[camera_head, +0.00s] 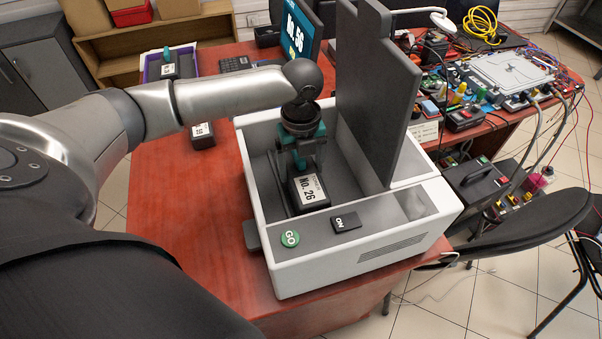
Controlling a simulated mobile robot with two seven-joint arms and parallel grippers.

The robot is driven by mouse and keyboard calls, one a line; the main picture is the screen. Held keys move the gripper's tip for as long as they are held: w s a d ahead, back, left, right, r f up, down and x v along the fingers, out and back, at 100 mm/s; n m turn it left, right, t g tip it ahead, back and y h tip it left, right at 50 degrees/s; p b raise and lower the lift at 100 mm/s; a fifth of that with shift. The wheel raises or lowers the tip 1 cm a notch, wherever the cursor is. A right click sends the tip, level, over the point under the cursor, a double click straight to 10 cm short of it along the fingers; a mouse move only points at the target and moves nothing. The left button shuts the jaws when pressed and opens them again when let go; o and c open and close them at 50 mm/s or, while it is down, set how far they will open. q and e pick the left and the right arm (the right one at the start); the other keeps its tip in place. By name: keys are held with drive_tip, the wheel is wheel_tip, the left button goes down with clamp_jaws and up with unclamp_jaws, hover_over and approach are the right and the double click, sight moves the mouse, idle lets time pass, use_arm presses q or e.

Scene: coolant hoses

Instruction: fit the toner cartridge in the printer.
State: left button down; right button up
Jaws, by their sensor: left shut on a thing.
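The white and grey printer (350,262) stands on the red-brown table with its dark lid (374,95) raised. A black toner cartridge (310,196) with a white label reading "No. 26" is inside the printer's open bay. My left gripper (306,165) reaches down into the bay from above and is shut on this cartridge. I cannot tell whether the cartridge touches the bay floor. The printer's front panel has a green GO button (290,239) and a black ON switch (346,222). My right gripper is not in view.
Another black cartridge (202,136) lies on the table left of the printer. A purple-rimmed tray (148,72) holds one more at the back left. A screen (294,30) behind appears to read "No. 56". Electronics and cables clutter the right. The table's left front is clear.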

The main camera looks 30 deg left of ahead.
use_arm(q)
drive_tip(key=shift+f, duration=1.05)
drive_tip(key=shift+f, duration=0.15)
unclamp_jaws()
wheel_tip(320, 180, up, 12)
drive_tip(key=shift+r+p, duration=0.15)
drive_tip(key=shift+p, duration=0.9)
